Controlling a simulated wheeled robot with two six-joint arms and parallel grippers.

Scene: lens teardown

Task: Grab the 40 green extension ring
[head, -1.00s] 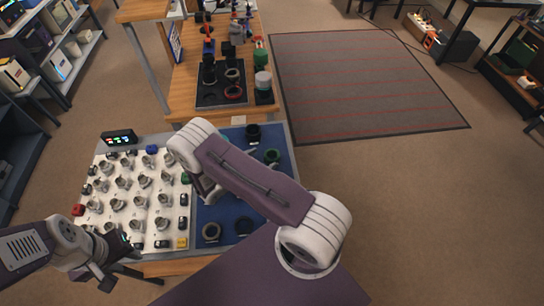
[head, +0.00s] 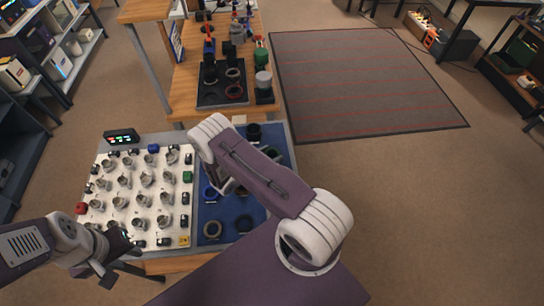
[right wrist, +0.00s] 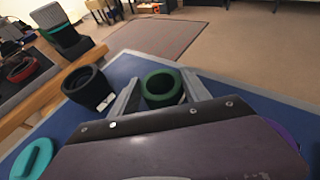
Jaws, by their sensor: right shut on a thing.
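The green extension ring (right wrist: 160,86) stands on the blue mat (right wrist: 128,68) in the right wrist view. The two fingers of my right gripper (right wrist: 158,95) are on either side of it, shut on it.
A black ring (right wrist: 85,88) stands close to the left finger, and a teal cap (right wrist: 33,158) lies further left. A white board (head: 128,212) with many small metal parts fills the table's left side. Dark rings (head: 212,229) lie at the mat's front. A black tray (head: 208,97) is on the wooden bench behind.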

